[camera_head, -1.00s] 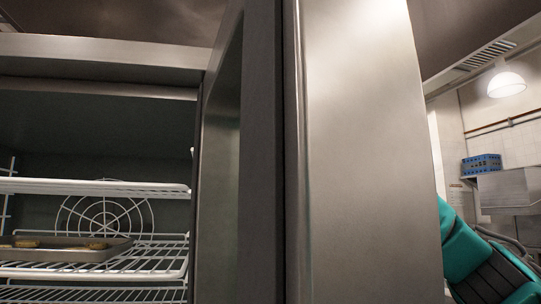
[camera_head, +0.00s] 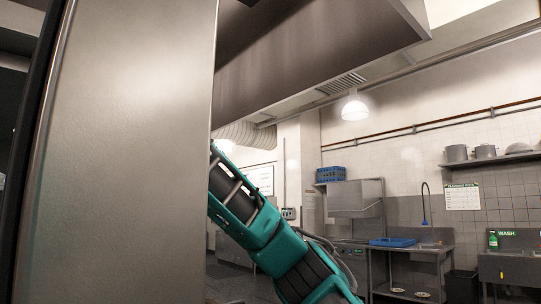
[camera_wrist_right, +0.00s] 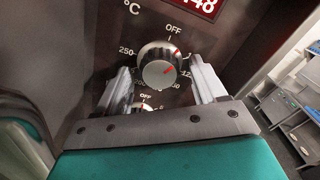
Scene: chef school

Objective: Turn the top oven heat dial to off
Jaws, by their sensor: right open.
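The top oven heat dial (camera_wrist_right: 158,66) is a round silver knob on a dark panel in the right wrist view. OFF is printed above it, with temperature numbers around it. Its red mark points to the upper right, to the right of OFF. My right gripper (camera_wrist_right: 160,73) is open, with one finger on each side of the dial; whether the fingers touch it I cannot tell. In the head view my teal right arm shows, but its gripper is hidden behind a steel door. My left gripper is not in view.
The steel door (camera_head: 125,150) fills the left of the head view. A second, smaller dial (camera_wrist_right: 143,107) with its own OFF label sits below the top one, partly hidden by the gripper. A red digital display (camera_wrist_right: 196,6) is above. Sinks and shelves stand farther back.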

